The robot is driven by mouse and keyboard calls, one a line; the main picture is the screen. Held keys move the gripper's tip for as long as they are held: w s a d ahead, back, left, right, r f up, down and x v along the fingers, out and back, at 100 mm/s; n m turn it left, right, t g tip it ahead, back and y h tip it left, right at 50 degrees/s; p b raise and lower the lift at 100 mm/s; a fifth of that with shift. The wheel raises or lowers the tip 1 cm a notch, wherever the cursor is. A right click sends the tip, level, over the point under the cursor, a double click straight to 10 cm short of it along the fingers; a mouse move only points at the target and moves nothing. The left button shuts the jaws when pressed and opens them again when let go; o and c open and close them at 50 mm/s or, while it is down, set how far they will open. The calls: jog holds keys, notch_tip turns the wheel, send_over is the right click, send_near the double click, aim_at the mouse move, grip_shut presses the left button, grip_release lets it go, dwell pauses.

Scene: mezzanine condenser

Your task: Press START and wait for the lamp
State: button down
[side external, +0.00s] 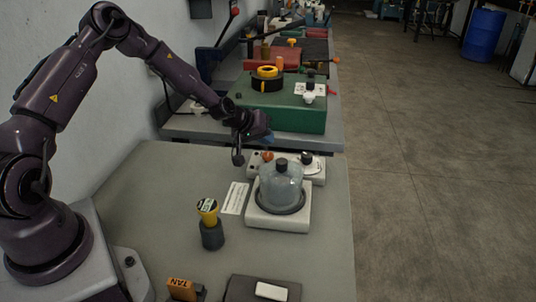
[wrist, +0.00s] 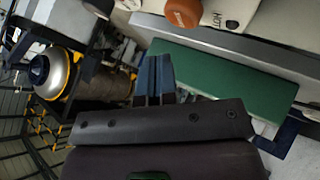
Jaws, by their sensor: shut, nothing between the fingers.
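A white control box (side external: 318,171) stands behind a glass dome on the near table. No START lettering is readable, and I cannot tell which part is button or lamp. The orange-brown part also shows at the top of the wrist view (wrist: 183,12), with lettering like HOT on the white surface beside it. My gripper (side external: 268,139) is above and behind the box, apart from it. Its blue fingers (wrist: 154,78) are together and empty.
The glass dome (side external: 281,187) on its white base stands in front of the box. A white paper (side external: 235,198) and a yellow-topped black holder (side external: 210,225) are to its left. A green case (side external: 285,112) stands behind. The table's left middle is clear.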

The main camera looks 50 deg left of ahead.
aim_at(266, 153)
jog(key=shift+f, duration=0.7)
jog(key=shift+f, duration=0.15)
dwell(1.5)
jog(key=shift+f, duration=0.25)
jog(key=shift+f, duration=0.65)
dwell(0.9)
jog(key=shift+r, duration=1.05)
jog(key=shift+r, duration=2.55)
